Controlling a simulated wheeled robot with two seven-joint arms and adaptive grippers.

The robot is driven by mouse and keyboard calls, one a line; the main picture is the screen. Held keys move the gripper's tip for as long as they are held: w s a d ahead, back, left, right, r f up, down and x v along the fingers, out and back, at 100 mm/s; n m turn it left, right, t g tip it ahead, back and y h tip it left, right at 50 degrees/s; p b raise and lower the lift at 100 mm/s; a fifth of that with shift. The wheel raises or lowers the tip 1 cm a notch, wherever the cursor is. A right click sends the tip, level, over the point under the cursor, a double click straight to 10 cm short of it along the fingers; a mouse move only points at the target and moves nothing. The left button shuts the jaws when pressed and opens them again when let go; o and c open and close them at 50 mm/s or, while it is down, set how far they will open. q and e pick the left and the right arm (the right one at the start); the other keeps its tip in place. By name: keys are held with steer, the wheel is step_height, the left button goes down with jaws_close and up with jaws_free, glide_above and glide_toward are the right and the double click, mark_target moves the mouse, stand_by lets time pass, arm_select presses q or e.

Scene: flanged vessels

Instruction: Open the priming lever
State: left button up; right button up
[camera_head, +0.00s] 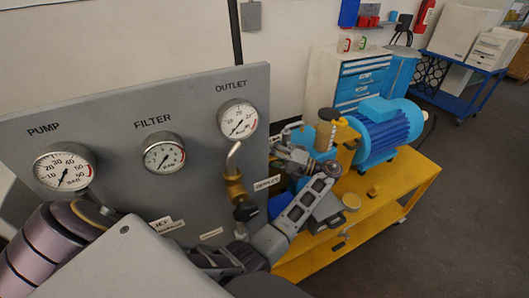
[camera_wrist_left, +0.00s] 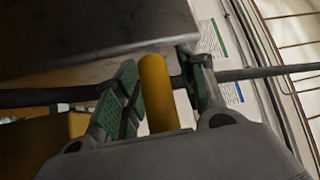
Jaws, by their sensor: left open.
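The likely priming lever is a yellow cylindrical handle (camera_wrist_left: 157,95) in the left wrist view. It lies between the green-padded fingers of my left gripper (camera_wrist_left: 158,66), which are open. A gap shows beside the handle, and I cannot tell whether either finger touches it. In the head view, my left gripper (camera_head: 297,152) is beside the pump, near its yellow upper part (camera_head: 344,128). The lever itself is hard to make out there, partly hidden by my arm. My right gripper is in neither view.
A grey panel (camera_head: 100,120) with several gauges and a brass outlet valve (camera_head: 236,190) stands left of the pump. The blue motor (camera_head: 385,130) sits on a yellow cart (camera_head: 400,200). A dark rod or hose (camera_wrist_left: 260,72) runs across the left wrist view. Open floor lies right.

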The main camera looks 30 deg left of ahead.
arm_select(q)
steer(key=shift+c, duration=0.2)
jaws_close()
steer(key=shift+r, duration=0.1)
steer(key=shift+w+d+r+m+t+y+p, duration=0.25)
steer(key=shift+r+m+t+y+p, duration=0.2)
steer(key=shift+r+m+y+p, duration=0.65)
steer(key=shift+w+d+r+m+t+y+p, duration=0.1)
steer(key=shift+w+r+m+t+y+p, duration=0.4)
steer(key=shift+m, duration=0.95)
steer(key=shift+w+d+r+m+t+y+p, duration=0.2)
steer(key=shift+r+m+t+y+p, duration=0.25)
steer(key=shift+r+m+y+p, duration=0.65)
steer(key=shift+o, duration=0.2)
jaws_free()
steer(key=shift+m, duration=0.25)
